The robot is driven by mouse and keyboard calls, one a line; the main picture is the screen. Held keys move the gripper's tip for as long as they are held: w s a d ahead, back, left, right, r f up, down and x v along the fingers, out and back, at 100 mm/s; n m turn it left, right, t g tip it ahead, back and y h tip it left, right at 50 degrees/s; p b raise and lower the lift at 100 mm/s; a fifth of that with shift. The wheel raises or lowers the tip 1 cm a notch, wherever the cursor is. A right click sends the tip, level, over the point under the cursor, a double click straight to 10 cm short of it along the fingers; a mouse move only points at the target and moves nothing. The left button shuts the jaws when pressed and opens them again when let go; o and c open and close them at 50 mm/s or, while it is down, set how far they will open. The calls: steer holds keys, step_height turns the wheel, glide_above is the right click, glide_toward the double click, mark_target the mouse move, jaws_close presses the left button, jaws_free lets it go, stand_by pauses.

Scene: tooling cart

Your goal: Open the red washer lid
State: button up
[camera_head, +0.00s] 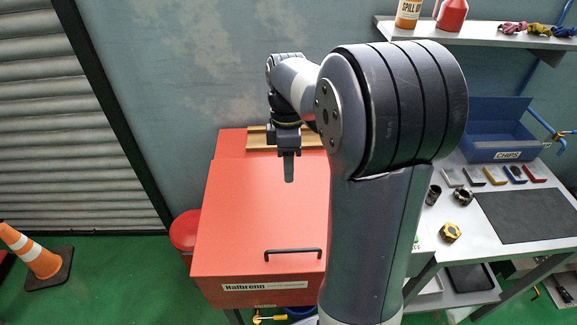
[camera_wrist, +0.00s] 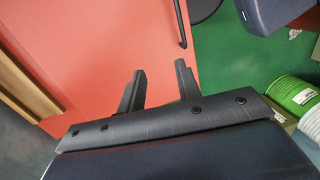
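The red washer lid (camera_head: 240,215) lies shut on the washer's red body in the head view, with a dark bar handle (camera_head: 293,252) near its front edge. The lid also fills much of the wrist view (camera_wrist: 110,40), where part of the dark handle (camera_wrist: 180,22) shows at the top. My gripper (camera_head: 289,180) points down above the rear part of the lid, behind the handle and apart from it. In the wrist view my gripper (camera_wrist: 158,85) has two dark fingers with a gap between them and nothing in it. My arm hides the lid's right side in the head view.
A wooden ledge (camera_head: 258,138) lies behind the lid. A bench (camera_head: 500,245) with a blue CHIPS bin (camera_head: 497,130) and small parts stands right. A shelf (camera_head: 480,36) hangs above it. An orange cone (camera_head: 35,255) stands on the open green floor at left.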

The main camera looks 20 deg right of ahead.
steer(key=w+d+r+p, duration=0.1)
steer(key=w+r+p, duration=0.2)
steer(key=r, duration=0.3)
steer(key=shift+w+d, duration=0.15)
steer(key=shift+w, duration=0.3)
steer(key=shift+r, duration=0.1)
stand_by(0.6)
